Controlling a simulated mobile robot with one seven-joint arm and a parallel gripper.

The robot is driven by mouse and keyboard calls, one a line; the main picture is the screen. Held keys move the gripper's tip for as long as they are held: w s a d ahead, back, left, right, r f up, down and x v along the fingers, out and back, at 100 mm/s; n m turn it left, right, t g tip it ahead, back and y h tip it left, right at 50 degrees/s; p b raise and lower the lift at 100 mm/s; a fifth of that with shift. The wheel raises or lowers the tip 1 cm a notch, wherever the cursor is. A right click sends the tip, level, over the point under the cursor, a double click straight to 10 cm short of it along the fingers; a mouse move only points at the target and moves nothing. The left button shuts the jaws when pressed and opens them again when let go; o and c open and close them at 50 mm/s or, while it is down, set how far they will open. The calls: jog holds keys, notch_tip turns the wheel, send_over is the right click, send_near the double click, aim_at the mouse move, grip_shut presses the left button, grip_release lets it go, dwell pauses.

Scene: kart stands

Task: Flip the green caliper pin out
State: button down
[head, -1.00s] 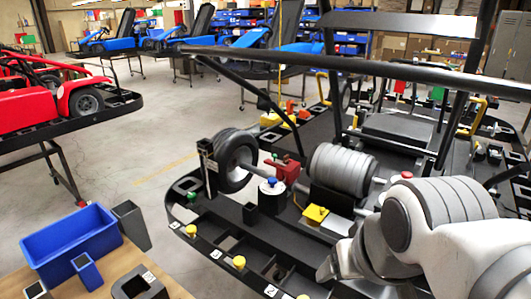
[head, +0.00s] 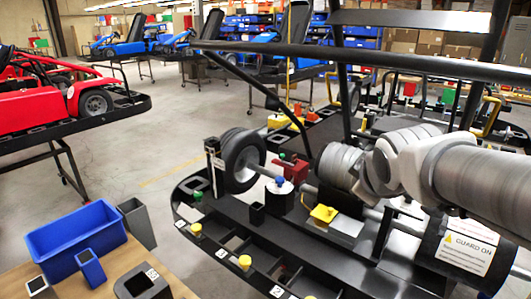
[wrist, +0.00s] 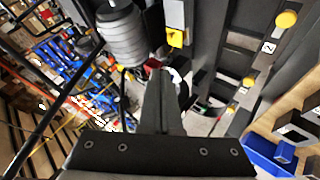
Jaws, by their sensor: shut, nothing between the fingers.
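A red caliper (head: 295,168) sits by the shaft of the black wheel in the head view, with a small green spot (head: 282,156) at its upper left that looks like the green pin. How the pin lies is too small to tell. In the wrist view only a sliver of the red caliper (wrist: 153,63) shows past my fingertips, and I cannot make out the green pin there. My gripper (wrist: 162,72) is shut and empty, its fingers pointing toward the caliper area. In the head view my arm covers the fingers. I see no contact with the caliper.
A black frame bar (head: 360,60) crosses above.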

aim_at(283, 156)
jog(key=w+d+f+n+t+y+b, duration=0.15)
jog(key=w+n+t+b, duration=0.3)
jog(key=w+n, duration=1.15)
jog(key=w+a+f+n+y+b, duration=0.1)
jog(key=w+a+f+n+y, duration=0.1)
jog(key=w+f+n, duration=0.3)
jog(key=w+a+f+n+y+b, duration=0.1)
jog(key=w+a+f+n+y, duration=0.2)
jog(key=w+f+n, duration=0.3)
jog(key=w+n+y, duration=0.1)
jog(key=n, duration=0.3)
jog(key=shift+n+t, duration=0.35)
jog(key=shift+n, duration=0.05)
jog(key=shift+w, duration=0.1)
jog(key=shift+y, duration=0.25)
jog(key=p+x, duration=0.1)
jog(key=x, duration=1.3)
jog(key=shift+f, duration=0.1)
